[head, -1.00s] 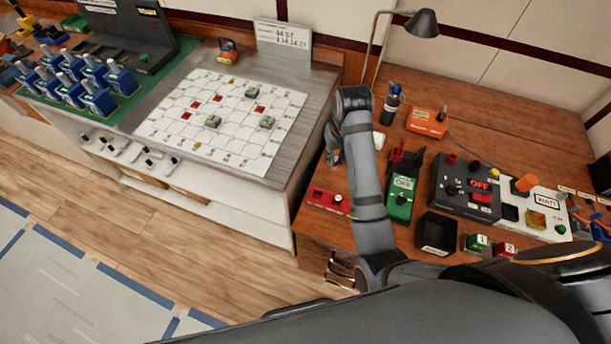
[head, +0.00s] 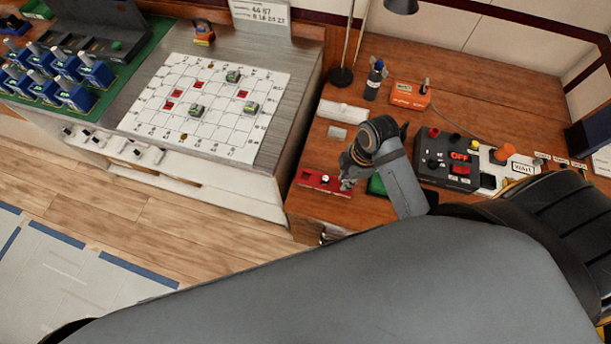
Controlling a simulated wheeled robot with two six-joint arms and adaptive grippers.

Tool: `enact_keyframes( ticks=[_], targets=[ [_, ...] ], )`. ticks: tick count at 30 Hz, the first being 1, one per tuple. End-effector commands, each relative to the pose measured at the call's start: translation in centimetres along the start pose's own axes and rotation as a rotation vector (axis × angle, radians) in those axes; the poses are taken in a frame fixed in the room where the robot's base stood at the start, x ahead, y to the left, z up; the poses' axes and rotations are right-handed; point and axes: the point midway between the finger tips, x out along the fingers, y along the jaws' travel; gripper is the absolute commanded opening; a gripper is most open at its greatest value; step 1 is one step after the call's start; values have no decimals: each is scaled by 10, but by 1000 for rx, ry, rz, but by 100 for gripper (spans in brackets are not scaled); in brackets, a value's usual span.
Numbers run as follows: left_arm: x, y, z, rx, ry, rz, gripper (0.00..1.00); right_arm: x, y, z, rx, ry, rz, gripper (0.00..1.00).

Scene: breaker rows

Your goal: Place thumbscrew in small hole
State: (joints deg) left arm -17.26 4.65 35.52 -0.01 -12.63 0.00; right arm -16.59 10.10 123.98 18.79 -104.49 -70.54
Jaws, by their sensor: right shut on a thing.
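A red block (head: 328,181) with a small light knob and dark marks on top lies near the front left of the wooden desk. My right gripper (head: 346,184) points down at the right end of this block, its fingertips small and partly hidden by the wrist. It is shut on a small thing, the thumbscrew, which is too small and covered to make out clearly. I cannot tell whether it touches the block, and the small hole cannot be made out clearly. My left gripper is not in view.
A white block (head: 343,111) and a small grey piece (head: 337,132) lie behind my wrist. A green device (head: 376,185) is partly hidden by my arm.

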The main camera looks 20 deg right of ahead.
Motion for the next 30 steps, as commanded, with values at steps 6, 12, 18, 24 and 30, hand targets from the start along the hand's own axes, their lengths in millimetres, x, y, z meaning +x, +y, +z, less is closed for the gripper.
enact_keyframes(
  ticks=[6, 12, 18, 24, 30],
  targets=[
    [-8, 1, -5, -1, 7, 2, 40, 12, 21, -20, 6, 8, 0, 0],
    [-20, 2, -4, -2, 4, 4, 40, 38, 56, -49, 4, 2, -1, 0],
    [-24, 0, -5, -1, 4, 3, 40, 76, 82, -68, 4, -1, 0, 0],
    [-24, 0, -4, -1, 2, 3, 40, 100, 96, -76, 5, -2, 2, 0],
    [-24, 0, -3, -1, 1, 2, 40, 105, 98, -78, 5, -1, 1, 0]
  ],
)
